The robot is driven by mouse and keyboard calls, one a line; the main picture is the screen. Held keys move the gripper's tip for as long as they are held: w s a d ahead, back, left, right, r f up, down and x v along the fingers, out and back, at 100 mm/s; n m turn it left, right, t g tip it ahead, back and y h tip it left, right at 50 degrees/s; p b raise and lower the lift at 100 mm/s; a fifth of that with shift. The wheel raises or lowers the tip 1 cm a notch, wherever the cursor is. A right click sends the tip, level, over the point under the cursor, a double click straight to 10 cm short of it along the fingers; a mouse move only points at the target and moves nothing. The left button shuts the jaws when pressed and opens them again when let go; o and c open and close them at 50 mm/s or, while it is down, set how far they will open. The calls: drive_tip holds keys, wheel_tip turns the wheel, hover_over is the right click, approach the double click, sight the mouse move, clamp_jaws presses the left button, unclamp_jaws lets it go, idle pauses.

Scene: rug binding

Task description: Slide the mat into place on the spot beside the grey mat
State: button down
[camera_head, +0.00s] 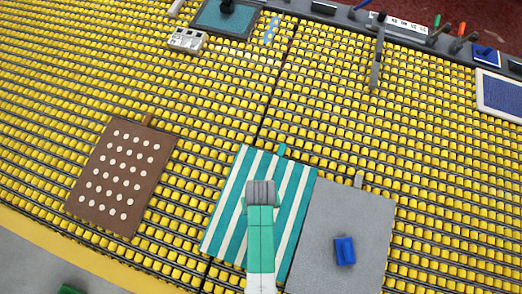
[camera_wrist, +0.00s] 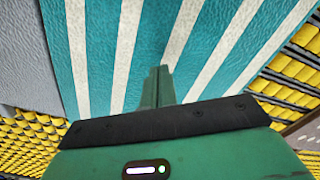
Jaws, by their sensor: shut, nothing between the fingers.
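The teal-and-white striped mat (camera_head: 228,212) lies on the yellow roller surface. Its right edge runs along the left edge of the grey mat (camera_head: 330,215), and they look to be touching or nearly so. The grey mat carries a small blue block (camera_head: 344,251). My gripper (camera_wrist: 158,72) is shut and empty, with its fingers over the striped mat (camera_wrist: 100,50) in the wrist view. I cannot tell whether they touch it. In the head view my arm covers the mat's lower middle and hides the fingertips. The grey mat also shows at the upper left of the wrist view (camera_wrist: 25,55).
A brown mat with white dots (camera_head: 104,208) lies to the left, with bare yellow rollers (camera_head: 190,190) between it and the striped mat. A dark-framed teal panel (camera_head: 226,18) and a small white block (camera_head: 187,39) are at the back. A dark rail with tools (camera_head: 430,40) edges the far right.

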drive_tip(key=shift+f+b, duration=0.55)
drive_tip(key=shift+f, duration=0.3)
idle(0.3)
drive_tip(key=shift+s+a+r+p, duration=0.15)
drive_tip(key=shift+s+a+p, duration=0.05)
drive_tip(key=shift+s+p, duration=0.35)
drive_tip(key=shift+s+a+r+p, duration=0.15)
drive_tip(key=shift+s+p, duration=0.3)
drive_tip(key=shift+s, duration=0.05)
drive_tip(key=shift+s+a+f, duration=0.1)
drive_tip(key=shift+s+f, duration=0.05)
drive_tip(key=shift+s, duration=0.1)
drive_tip(key=shift+s+a+f+p, duration=0.1)
drive_tip(key=shift+s+a+p, duration=0.1)
drive_tip(key=shift+s+p, duration=0.3)
drive_tip(key=shift+s+a+p, duration=0.2)
drive_tip(key=shift+s+p, duration=0.05)
drive_tip(key=shift+s, duration=0.45)
drive_tip(key=shift+d, duration=0.1)
drive_tip(key=shift+s+d+p, duration=0.15)
drive_tip(key=shift+d+p, duration=0.15)
drive_tip(key=shift+d, duration=0.2)
